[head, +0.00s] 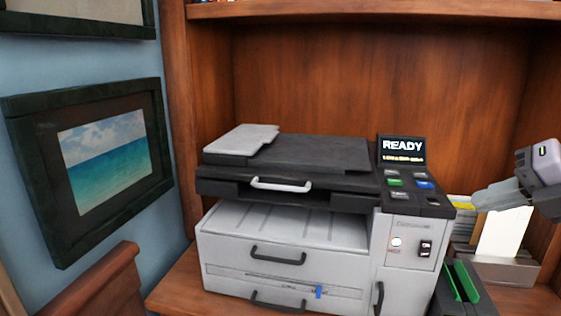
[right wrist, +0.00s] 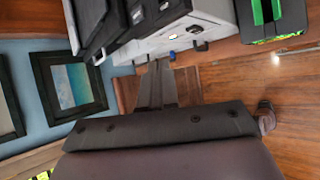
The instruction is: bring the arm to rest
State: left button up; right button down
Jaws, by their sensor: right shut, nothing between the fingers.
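My right gripper (head: 477,201) comes in from the right edge of the head view, its fingers pointing left. It is shut and empty, in front of the papers to the right of the printer. In the right wrist view its closed fingers (right wrist: 155,70) point toward the printer's front, over brown wood. A grey and black printer (head: 285,232) stands on the wooden bookcase shelf. Its screen (head: 402,149) reads READY. My left gripper is not in view.
A holder (head: 500,268) with white paper stands right of the printer. A black and green object (head: 462,285) sits in front of it and also shows in the right wrist view (right wrist: 275,14). A framed sea picture (head: 105,160) hangs on the blue wall at left.

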jog(key=s+d+f+m+t+y+p, duration=0.1)
jog(key=d+f+m+t, duration=0.2)
jog(key=f+m, duration=0.55)
jog(key=s+d+f+m+t, duration=0.1)
jog(key=d+f+m+t, duration=0.3)
jog(key=f, duration=0.8)
jog(key=s+a+f+m+h+p, duration=0.1)
jog(key=s+a+f+m+h, duration=0.15)
jog(key=f+m, duration=0.3)
jog(key=s+a+f+m+h, duration=0.1)
jog(key=s+a+f+m, duration=0.2)
jog(key=f, duration=0.4)
pick_arm(q)
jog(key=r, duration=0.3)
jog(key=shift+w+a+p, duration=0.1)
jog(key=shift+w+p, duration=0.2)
jog(key=shift+p, duration=0.05)
pick_arm(e)
jog(key=s+a+f+m+g, duration=0.5)
jog(key=s+a+f+m, duration=0.2)
jog(key=s+a+f, duration=0.3)
jog(key=a+h, duration=0.1)
jog(key=a, duration=0.1)
jog(key=shift+a+f, duration=0.3)
jog(key=shift+a, duration=0.05)
